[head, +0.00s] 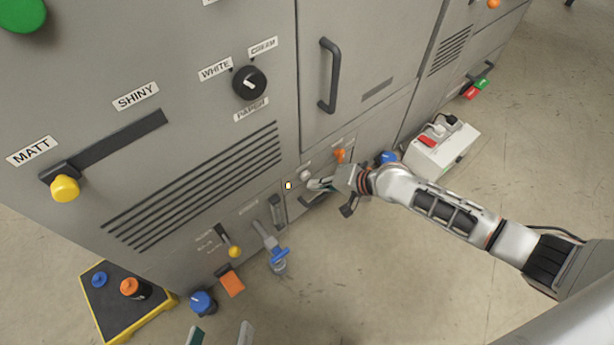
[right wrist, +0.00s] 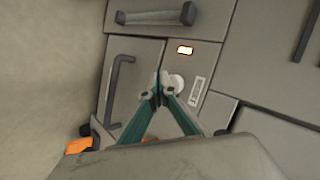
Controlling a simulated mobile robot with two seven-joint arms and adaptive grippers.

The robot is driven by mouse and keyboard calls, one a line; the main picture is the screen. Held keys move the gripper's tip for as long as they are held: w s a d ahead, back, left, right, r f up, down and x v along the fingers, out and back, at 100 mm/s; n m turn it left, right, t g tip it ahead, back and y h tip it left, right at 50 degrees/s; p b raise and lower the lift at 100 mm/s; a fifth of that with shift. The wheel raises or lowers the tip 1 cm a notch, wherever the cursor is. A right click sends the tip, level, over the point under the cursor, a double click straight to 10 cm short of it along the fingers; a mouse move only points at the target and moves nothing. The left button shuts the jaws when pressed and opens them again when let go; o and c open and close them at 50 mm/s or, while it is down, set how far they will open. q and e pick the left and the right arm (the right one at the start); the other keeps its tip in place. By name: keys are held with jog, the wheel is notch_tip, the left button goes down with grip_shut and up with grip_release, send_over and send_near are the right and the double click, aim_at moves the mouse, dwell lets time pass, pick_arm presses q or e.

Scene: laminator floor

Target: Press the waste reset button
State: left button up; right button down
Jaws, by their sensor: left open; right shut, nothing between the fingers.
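A white round button (head: 305,174) sits on the low front panel of the grey machine, close to a small lit yellowish lamp (head: 288,185). The button (right wrist: 177,82) and the glowing lamp (right wrist: 185,49) also show in the right wrist view, with a small label (right wrist: 196,92) whose text I cannot read. My right gripper (head: 319,184) is shut and empty beside the button. In the right wrist view its fingertips (right wrist: 162,92) overlap the button's left edge; I cannot tell whether they touch it. My left gripper (head: 220,335) is open at the bottom edge, only its fingertips visible.
An orange knob (head: 340,155) and a blue knob (head: 387,158) are near my right wrist. A white power box (head: 442,148) stands on the floor at right. A blue-handled valve (head: 279,254), an orange pedal (head: 231,284) and a yellow-edged pedestal (head: 104,312) are at lower left.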

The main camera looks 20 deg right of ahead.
jog(key=shift+w+a, duration=0.15)
jog(key=shift+w, duration=0.2)
jog(key=shift+w, duration=0.2)
dwell(0.4)
jog(key=shift+w+a, duration=0.15)
jog(key=shift+w, duration=0.2)
dwell(0.4)
jog(key=shift+r, duration=0.1)
jog(key=shift+s+d+p, duration=0.3)
jog(key=shift+s+p, duration=0.05)
jog(key=shift+s, duration=0.6)
